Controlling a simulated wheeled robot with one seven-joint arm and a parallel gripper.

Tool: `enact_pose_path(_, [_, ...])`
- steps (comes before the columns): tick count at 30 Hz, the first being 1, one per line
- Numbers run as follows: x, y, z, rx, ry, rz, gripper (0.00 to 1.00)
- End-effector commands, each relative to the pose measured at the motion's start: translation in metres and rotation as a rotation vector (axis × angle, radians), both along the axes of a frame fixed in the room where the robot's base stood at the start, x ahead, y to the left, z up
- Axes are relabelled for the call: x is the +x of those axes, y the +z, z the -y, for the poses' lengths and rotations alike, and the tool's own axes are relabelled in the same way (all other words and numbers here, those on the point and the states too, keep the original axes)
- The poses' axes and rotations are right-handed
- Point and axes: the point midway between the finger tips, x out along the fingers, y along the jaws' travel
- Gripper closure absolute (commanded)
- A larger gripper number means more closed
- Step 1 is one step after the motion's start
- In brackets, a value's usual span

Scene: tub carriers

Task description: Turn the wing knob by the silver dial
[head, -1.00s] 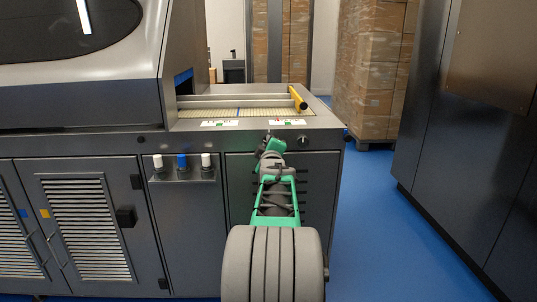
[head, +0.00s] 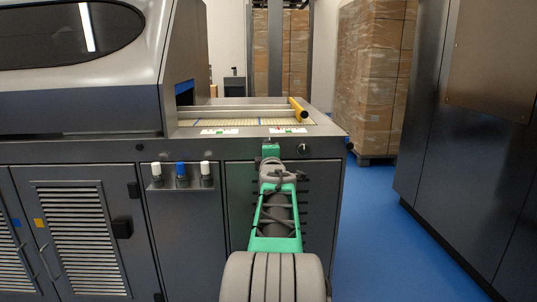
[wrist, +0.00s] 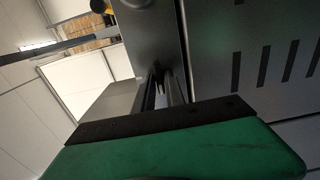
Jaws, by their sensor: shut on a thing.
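My gripper (head: 271,151) is at the front edge panel of the grey machine, below the right label, and its jaws are shut on the wing knob. The arm hides the knob in the head view. In the wrist view the narrow fingers (wrist: 166,88) reach to the panel face, and the knob between them is too dark to make out. The silver dial (head: 303,149) is on the same panel, just right of my gripper and apart from it. A round part, probably that dial, shows at the top edge of the wrist view (wrist: 138,4).
A yellow-ended bar (head: 298,109) lies over the conveyor bed above the panel. White and blue knobs (head: 181,170) stand on a small ledge to the left. Stacked cartons (head: 375,80) stand behind. Blue floor (head: 365,230) is clear to the right.

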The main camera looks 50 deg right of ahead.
Motion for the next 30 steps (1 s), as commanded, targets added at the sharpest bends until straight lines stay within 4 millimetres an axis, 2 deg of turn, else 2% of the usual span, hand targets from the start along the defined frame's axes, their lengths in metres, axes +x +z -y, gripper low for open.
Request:
enact_pose_path(6, [0.000, -0.001, 0.000, 0.003, 0.000, -0.001, 1.00])
enact_pose_path(7, [0.000, -0.001, 0.000, 0.003, 0.000, -0.001, 0.84])
enact_pose_path(14, [0.000, -0.001, 0.000, 0.002, 0.000, 0.001, 0.66])
enact_pose_path(23, [-0.003, 0.001, -0.004, 0.001, 0.000, 0.002, 0.66])
enact_pose_path(30, [-0.032, 0.003, -0.036, 0.000, -0.001, 0.001, 0.66])
